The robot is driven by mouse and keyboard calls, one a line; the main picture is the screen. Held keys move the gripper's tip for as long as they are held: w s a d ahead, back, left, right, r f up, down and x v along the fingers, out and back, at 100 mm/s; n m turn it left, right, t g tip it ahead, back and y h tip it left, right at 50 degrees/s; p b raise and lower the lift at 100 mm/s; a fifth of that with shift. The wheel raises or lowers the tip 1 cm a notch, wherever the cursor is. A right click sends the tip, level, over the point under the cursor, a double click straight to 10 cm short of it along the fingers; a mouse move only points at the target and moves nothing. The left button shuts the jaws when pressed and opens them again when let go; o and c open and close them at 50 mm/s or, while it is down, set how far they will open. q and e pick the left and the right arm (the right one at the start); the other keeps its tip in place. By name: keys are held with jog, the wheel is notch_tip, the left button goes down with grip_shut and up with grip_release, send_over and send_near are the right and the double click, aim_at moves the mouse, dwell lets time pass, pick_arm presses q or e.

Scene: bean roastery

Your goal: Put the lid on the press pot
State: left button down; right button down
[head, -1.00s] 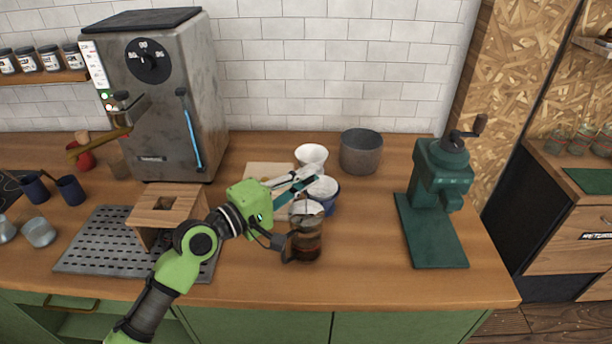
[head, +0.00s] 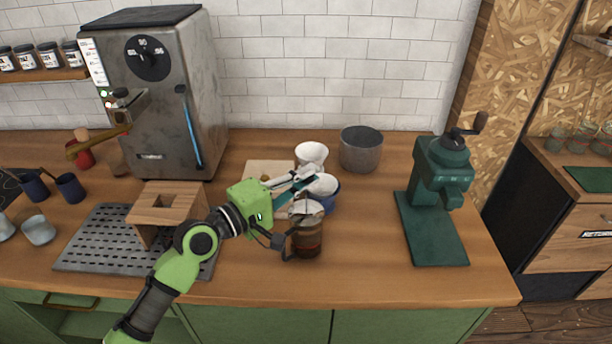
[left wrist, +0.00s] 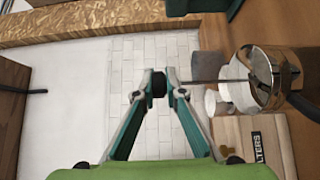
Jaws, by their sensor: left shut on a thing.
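The press pot (head: 307,243) is a glass pot with dark liquid in it. It stands upright near the front of the counter, its dark handle to the left. The lid (head: 306,207) is a pale metal disc at the pot's mouth; I cannot tell whether it is fully seated. In the left wrist view the pot (left wrist: 284,78) shows at the right, with a thin rod running from it to the fingertips. My left gripper (head: 312,178) is above the pot, shut on the dark lid knob (left wrist: 159,85). My right gripper is not in view.
A blue cup (head: 331,203) and white dripper (head: 311,153) stand close behind the pot, with a grey canister (head: 361,150) farther back. A green grinder (head: 436,205) is at right. A wooden stand (head: 165,205) is at left. The counter right of the pot is clear.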

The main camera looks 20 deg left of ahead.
pick_arm(q)
jog(key=c, duration=2)
grip_release()
jog(key=shift+s, duration=0.1)
jog(key=v, duration=1.2)
